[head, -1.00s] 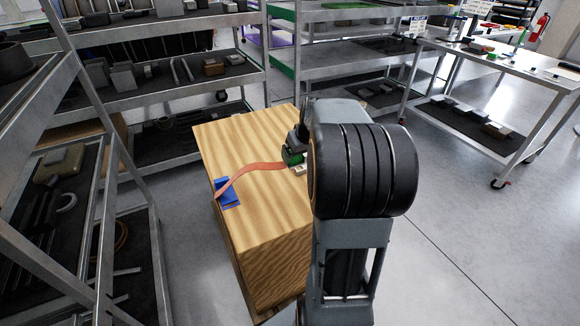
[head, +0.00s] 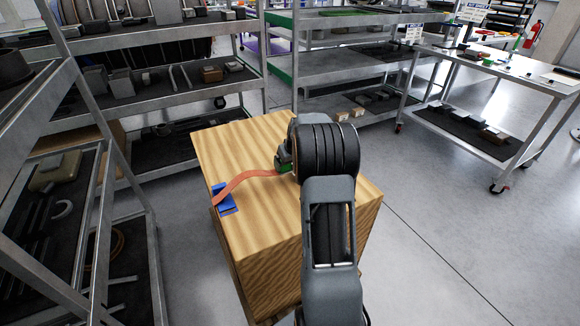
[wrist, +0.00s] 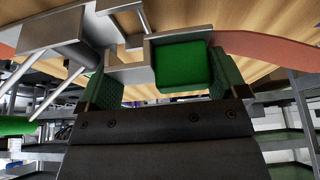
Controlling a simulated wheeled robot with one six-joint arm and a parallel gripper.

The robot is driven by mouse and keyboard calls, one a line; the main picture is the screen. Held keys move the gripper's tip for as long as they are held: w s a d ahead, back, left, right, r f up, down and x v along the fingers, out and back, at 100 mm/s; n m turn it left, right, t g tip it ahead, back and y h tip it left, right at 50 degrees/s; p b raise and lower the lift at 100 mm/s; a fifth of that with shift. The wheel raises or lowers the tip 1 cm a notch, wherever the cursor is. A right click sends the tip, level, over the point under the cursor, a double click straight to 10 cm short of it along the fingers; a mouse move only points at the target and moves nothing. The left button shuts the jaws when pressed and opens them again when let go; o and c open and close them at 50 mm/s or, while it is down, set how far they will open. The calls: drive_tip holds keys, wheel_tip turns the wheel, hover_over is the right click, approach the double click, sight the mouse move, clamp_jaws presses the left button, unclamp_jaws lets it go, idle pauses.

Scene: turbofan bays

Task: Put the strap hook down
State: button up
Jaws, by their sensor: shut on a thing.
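The orange strap (head: 243,180) runs across the top of a wooden crate (head: 275,215) from a blue fitting (head: 224,198) at its left edge to my gripper (head: 284,160). In the wrist view my gripper (wrist: 165,75) has its green-padded fingers shut on the strap hook, a grey metal piece (wrist: 60,30) with prongs and a green block (wrist: 183,66). The strap also shows in the wrist view (wrist: 265,46), leading off right from the hook. My arm hides part of the gripper in the head view. I cannot tell whether the hook touches the crate top.
A grey metal rack (head: 150,260) stands close on the left. More shelving with parts (head: 170,95) stands behind the crate. A wheeled metal table (head: 500,75) is at the back right. The floor right of the crate (head: 450,230) is clear.

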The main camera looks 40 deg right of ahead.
drive_tip(key=shift+f, duration=0.85)
drive_tip(key=shift+f, duration=0.2)
drive_tip(key=o, duration=0.7)
